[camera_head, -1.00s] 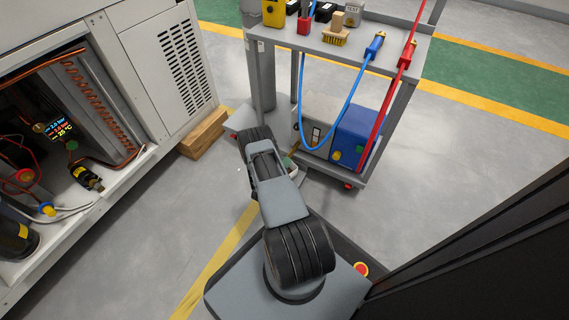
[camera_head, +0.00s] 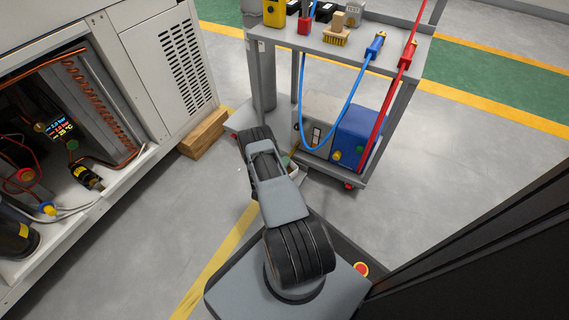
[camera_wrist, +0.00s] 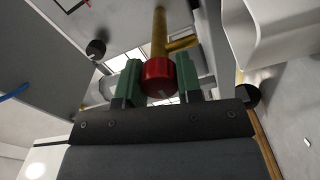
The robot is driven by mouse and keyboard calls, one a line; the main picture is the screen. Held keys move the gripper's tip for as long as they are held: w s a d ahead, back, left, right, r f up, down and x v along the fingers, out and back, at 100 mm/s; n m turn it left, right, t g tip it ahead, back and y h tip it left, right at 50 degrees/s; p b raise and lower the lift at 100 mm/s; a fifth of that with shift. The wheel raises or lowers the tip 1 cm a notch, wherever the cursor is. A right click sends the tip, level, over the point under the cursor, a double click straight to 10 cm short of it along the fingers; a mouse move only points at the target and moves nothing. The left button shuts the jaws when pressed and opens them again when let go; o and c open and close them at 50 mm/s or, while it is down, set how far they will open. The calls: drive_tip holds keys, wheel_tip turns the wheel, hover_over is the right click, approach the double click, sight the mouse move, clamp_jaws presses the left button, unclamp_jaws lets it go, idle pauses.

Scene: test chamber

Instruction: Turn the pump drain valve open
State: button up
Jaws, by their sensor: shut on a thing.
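In the wrist view, a red cylindrical cap (camera_wrist: 158,78) sits at the end of a brass pipe with a short side branch (camera_wrist: 182,43); it appears to be the drain valve's handle. My gripper (camera_wrist: 157,74) has its two green fingers shut on the red cap, one on each side. In the head view, the blue and grey pump unit (camera_head: 355,136) stands on the cart's lower shelf. A small brass part (camera_head: 294,151) shows at its left side, beside my arm.
The cart (camera_head: 388,112) carries several tools on top, with a blue hose (camera_head: 349,98) and a red hose (camera_head: 389,108) hanging down. An open white cabinet (camera_head: 100,115) stands left, with a wooden block (camera_head: 204,133) beside it.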

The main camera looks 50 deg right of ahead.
drive_tip(key=shift+a, duration=0.1)
drive_tip(key=o, duration=0.6)
drive_tip(key=shift+w, duration=0.1)
drive_tip(key=o, duration=0.3)
drive_tip(key=shift+o, duration=0.2)
